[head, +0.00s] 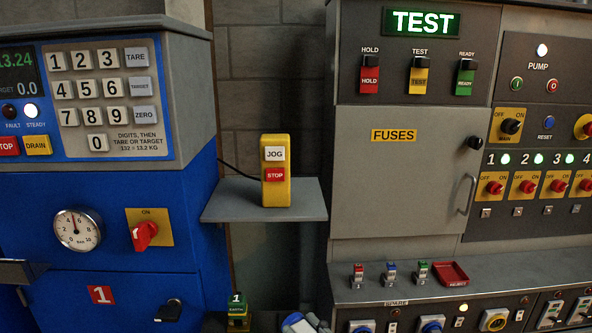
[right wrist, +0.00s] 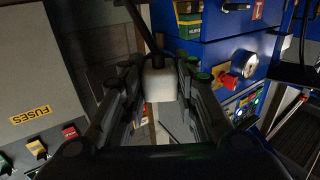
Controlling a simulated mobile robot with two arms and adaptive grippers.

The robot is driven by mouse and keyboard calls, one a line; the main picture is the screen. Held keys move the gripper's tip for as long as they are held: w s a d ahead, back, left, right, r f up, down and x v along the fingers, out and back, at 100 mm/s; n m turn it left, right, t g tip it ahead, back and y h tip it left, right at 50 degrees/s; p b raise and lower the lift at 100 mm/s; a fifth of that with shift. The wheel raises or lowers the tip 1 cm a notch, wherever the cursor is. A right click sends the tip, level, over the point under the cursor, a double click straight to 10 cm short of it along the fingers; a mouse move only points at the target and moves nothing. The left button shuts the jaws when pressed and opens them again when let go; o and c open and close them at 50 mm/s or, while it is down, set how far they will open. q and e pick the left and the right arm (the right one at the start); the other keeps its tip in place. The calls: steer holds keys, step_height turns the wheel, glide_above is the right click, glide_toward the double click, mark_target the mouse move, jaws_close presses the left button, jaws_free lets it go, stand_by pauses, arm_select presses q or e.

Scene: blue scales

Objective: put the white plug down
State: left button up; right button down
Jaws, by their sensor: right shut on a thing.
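The white plug (right wrist: 160,86) is a pale block with a dark cable running up from it. In the right wrist view it sits between the two dark fingers of my right gripper (right wrist: 159,70), which is shut on it. The fingers hide parts of its sides. What lies directly beneath the plug is hard to make out. The plug cannot be made out in the head view. My left gripper is in neither view.
A grey shelf (head: 222,207) carries a yellow JOG/STOP box (head: 276,190). A blue scale cabinet (head: 110,297) stands left, a grey FUSES cabinet (head: 385,190) right. Below it, a ledge (head: 510,272) holds small coloured pieces and a red tray (head: 450,274). A green-and-yellow EARTH block (head: 237,312) is low down.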

steer(key=d+f+m+t+h, duration=0.25)
steer(key=d+h, duration=0.25)
steer(key=d, duration=0.4)
steer(key=d+f+m+t+h, duration=0.1)
steer(key=d+f+m+h, duration=0.3)
steer(key=d, duration=0.4)
steer(key=s+f+h, duration=0.1)
steer(key=s+f, duration=0.1)
steer(key=s, duration=0.6)
steer(key=shift+s+f, duration=0.2)
steer(key=shift+s, duration=0.05)
steer(key=shift+g, duration=0.25)
steer(key=w+a+r+n+g+y, duration=0.2)
steer(key=w+a+n+g+y, duration=0.2)
steer(key=a+y, duration=0.4)
steer(key=w+a+r+n+g+y, duration=0.3)
steer(key=w+a+n+g+y, duration=0.1)
steer(key=a+n+y, duration=0.4)
steer(key=shift+a+g, duration=0.4)
steer(key=shift+g, duration=0.5)
steer(key=shift+d+n+g, duration=0.1)
steer(key=shift+n+g, duration=0.2)
steer(key=shift+n, duration=0.05)
